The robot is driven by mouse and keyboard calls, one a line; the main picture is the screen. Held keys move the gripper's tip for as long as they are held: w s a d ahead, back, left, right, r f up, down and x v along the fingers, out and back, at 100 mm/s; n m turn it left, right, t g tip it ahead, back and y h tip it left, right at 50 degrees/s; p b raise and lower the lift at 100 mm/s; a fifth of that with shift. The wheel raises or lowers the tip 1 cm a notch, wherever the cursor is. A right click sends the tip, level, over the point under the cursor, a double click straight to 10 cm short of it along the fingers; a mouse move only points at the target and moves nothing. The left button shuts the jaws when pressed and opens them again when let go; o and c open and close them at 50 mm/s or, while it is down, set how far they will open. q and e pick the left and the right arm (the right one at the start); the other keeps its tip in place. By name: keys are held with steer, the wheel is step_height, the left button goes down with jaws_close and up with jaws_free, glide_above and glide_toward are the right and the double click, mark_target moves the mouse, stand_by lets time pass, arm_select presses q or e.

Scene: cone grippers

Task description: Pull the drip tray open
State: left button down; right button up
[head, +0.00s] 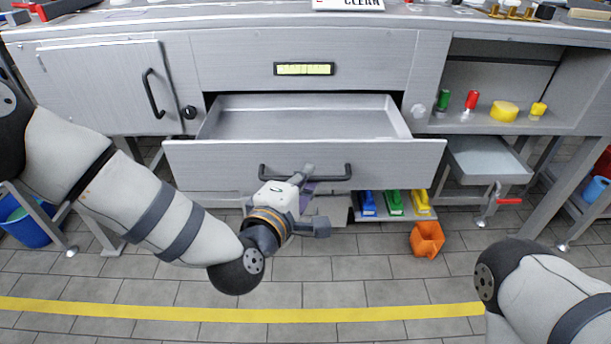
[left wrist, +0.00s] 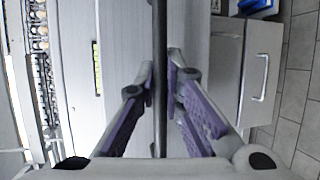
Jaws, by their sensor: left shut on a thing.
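The drip tray (head: 300,158) is a wide, shallow grey metal drawer in the middle of the bench in the head view. It stands pulled out, with its empty inside showing. A black bar handle (head: 335,179) runs across its front. My left gripper (head: 304,180) is at the handle's middle, shut on the bar. In the left wrist view the bar (left wrist: 160,30) runs between the two purple-padded fingers of my left gripper (left wrist: 161,75). My right gripper is not in view; only part of my right arm shows at the lower right.
A cabinet door (head: 105,88) is at the left. An open shelf at the right holds a yellow tub (head: 503,111) and small bottles. The floor in front is clear.

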arm_select(q)
steer(key=c, duration=2)
jaws_free()
steer(key=shift+o, duration=0.2)
steer(key=v, duration=1.2)
steer(key=shift+r, duration=0.1)
